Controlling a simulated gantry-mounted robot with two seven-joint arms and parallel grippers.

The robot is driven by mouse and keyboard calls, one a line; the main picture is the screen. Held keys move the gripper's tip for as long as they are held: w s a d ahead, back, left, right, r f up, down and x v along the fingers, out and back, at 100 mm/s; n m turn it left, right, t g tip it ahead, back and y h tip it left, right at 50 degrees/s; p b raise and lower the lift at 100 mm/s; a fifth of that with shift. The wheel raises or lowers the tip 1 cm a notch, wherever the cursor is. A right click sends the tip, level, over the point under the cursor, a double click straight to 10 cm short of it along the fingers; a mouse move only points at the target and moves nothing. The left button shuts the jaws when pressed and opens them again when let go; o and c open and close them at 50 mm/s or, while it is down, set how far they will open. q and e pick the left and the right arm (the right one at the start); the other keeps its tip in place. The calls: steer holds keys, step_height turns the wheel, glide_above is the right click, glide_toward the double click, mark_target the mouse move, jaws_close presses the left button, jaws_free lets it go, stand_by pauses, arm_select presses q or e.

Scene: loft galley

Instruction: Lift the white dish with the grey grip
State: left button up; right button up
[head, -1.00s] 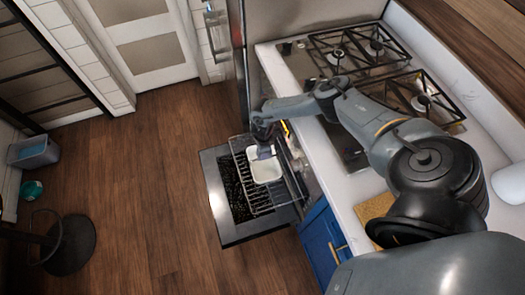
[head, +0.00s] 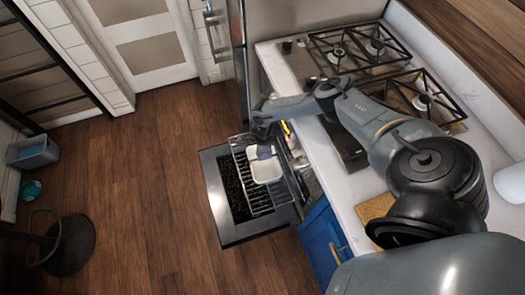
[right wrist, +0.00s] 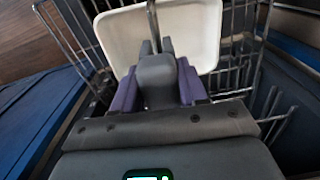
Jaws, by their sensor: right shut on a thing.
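The white dish (head: 266,170) is a shallow rectangular tray at the pulled-out oven rack in the head view. It also fills the upper middle of the right wrist view (right wrist: 200,35). My right gripper (head: 265,153) reaches down over the dish's far end. In the right wrist view its purple-sided fingers (right wrist: 157,92) are shut on the grey grip (right wrist: 156,70), which lies between them. I cannot tell whether the dish touches the rack beneath it. My left gripper is not in view.
The wire rack (head: 240,162) surrounds the dish, above the lowered oven door (head: 217,188). The counter (head: 362,187) and gas hob (head: 420,92) stand close on the right. A blue cabinet (head: 322,240) is in front.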

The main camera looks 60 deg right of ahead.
steer(key=shift+f+b, duration=0.8)
steer(key=shift+f, duration=0.05)
steer(key=shift+w+f, duration=0.15)
steer(key=shift+f, duration=0.1)
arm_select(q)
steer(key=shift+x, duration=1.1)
